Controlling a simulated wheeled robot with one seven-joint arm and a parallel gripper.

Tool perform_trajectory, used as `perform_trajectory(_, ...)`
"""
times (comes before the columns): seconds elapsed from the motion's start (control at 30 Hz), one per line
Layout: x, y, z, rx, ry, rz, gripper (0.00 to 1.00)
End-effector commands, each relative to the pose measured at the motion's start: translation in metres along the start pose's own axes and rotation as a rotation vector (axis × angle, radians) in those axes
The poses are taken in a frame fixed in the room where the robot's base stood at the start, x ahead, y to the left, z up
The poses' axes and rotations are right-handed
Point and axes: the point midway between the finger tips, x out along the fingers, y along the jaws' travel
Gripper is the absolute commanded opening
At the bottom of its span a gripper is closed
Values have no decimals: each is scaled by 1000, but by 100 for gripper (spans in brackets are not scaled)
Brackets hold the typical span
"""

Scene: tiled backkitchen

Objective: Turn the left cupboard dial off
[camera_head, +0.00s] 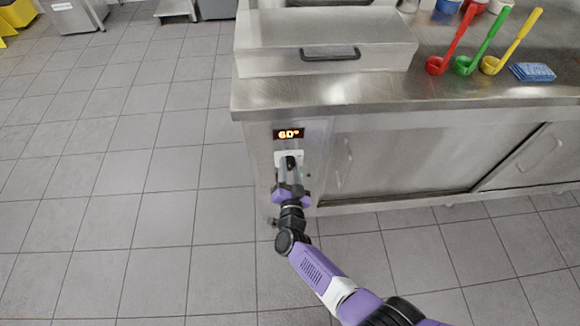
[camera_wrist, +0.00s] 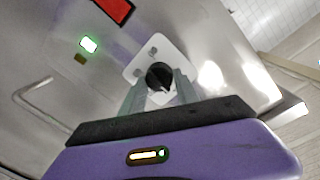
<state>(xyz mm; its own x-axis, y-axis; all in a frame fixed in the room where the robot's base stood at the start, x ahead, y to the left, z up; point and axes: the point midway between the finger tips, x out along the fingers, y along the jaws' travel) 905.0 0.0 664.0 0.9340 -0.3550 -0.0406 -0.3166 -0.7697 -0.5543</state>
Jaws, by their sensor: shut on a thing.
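The left cupboard dial (camera_wrist: 160,76) is a black round knob on a white plate with screws, on the steel front of the counter unit. In the head view the dial (camera_head: 290,161) sits below an orange lit display (camera_head: 289,134) that seems to read 60°. My gripper (camera_head: 289,170) reaches the panel from below, and its fingers (camera_wrist: 160,88) are shut on the dial, one on each side. A pale pointer mark shows on the knob, but its exact setting is hard to tell. The fingers partly hide the plate.
A green lit indicator (camera_wrist: 89,44) is beside the dial. The steel cupboard (camera_head: 400,160) has sliding doors with handles to the right. A lidded steel box (camera_head: 325,45), coloured ladles (camera_head: 450,45) and a blue pack (camera_head: 532,72) are on the counter. The tiled floor (camera_head: 130,180) at left is clear.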

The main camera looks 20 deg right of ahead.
Motion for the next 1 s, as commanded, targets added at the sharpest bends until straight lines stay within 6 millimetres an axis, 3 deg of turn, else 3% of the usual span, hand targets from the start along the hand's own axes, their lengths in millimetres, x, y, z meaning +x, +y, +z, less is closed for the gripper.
perform_trajectory(0.47, 0, 0, 1, -18, -2, 0, 0)
perform_trajectory(0.5, 0, 0, 1, -17, -2, 0, 39)
perform_trajectory(0.6, 0, 0, 1, -17, -2, 0, 58)
perform_trajectory(1.0, -6, 0, 0, -16, -1, -1, 59)
